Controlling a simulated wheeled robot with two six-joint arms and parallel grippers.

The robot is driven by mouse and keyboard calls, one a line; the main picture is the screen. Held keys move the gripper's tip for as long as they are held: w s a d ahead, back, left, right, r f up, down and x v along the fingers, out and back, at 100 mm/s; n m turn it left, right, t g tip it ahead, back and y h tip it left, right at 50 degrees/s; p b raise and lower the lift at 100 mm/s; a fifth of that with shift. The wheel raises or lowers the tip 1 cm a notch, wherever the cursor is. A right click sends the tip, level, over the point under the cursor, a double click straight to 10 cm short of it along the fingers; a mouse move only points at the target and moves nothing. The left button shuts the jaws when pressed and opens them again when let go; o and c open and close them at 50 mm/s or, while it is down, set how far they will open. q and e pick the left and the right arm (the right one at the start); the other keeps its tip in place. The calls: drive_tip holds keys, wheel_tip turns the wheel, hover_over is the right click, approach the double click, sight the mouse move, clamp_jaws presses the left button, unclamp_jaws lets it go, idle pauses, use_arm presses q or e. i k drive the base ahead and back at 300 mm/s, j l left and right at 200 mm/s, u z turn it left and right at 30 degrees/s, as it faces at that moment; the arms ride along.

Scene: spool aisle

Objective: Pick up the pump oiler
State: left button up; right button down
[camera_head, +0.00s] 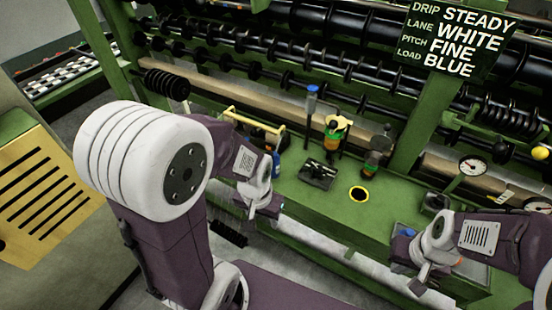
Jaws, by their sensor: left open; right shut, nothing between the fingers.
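No thing is plain enough at this size for me to name it the pump oiler with certainty. A likely one is the small upright container with a green and orange body and a yellow top (334,138), on the green bench ledge (325,210). A second dark container with a green and orange base (374,158) stands to its right. My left gripper (280,206) is open over the ledge's front edge, left of and nearer than these containers, apart from them. My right gripper (418,287) is shut and empty at the lower right, low by the ledge's front.
A blue bottle (276,161) stands behind my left gripper. Black rollers (300,85) run behind. A gauge (472,166) is right.

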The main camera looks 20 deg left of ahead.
sight(275, 170)
drive_tip(key=j+u, duration=0.15)
drive_tip(key=u, duration=0.6)
drive_tip(key=k, duration=0.05)
